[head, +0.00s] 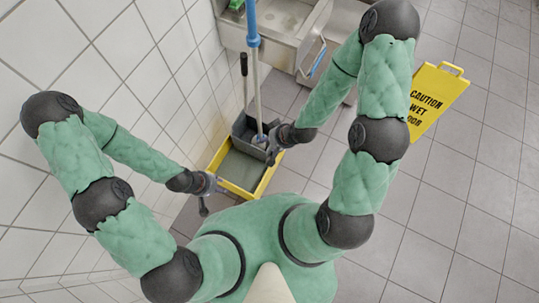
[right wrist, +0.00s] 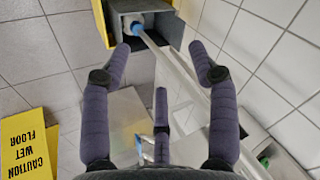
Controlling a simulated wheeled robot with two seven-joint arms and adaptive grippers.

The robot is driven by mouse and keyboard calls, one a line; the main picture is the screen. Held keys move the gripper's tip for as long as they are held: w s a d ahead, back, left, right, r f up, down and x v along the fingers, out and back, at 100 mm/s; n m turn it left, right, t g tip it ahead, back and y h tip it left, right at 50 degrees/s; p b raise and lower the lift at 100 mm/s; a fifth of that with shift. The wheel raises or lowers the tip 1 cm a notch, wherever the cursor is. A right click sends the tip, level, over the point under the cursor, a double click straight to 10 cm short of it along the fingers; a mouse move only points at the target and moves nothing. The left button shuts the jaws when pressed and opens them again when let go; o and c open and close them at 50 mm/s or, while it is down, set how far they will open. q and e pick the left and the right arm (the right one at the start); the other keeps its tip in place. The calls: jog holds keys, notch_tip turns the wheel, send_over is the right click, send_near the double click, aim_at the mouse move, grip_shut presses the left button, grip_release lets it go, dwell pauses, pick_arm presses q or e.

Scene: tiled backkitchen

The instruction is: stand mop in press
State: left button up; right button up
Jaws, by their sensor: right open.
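The mop (head: 253,35) has a blue upper handle and a pale pole. It stands with its lower end in the grey press (head: 240,125), where a blue fitting shows; in the right wrist view the pole (right wrist: 172,65) leads to this blue fitting (right wrist: 135,24) inside the press (right wrist: 178,30). My right gripper (head: 274,146) is beside the press. In its wrist view its fingers (right wrist: 160,50) are spread, with the pole passing beyond and between them, not clasped. My left gripper (head: 208,190) is at the bucket's left side; its fingers are too small to judge.
The press sits on a yellow bucket (head: 264,180) holding greyish water. A black-tipped lever (head: 244,64) rises beside the mop. Tiled wall (head: 130,50) is close on the left. A metal sink (head: 285,38) stands behind. A yellow caution sign (head: 432,98) stands right; the floor right is clear.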

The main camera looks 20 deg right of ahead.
jog(key=s+a+f+g, duration=0.3)
jog(key=s+f, duration=0.4)
jog(key=s, duration=0.2)
jog(key=shift+m+g, duration=0.4)
dwell(0.4)
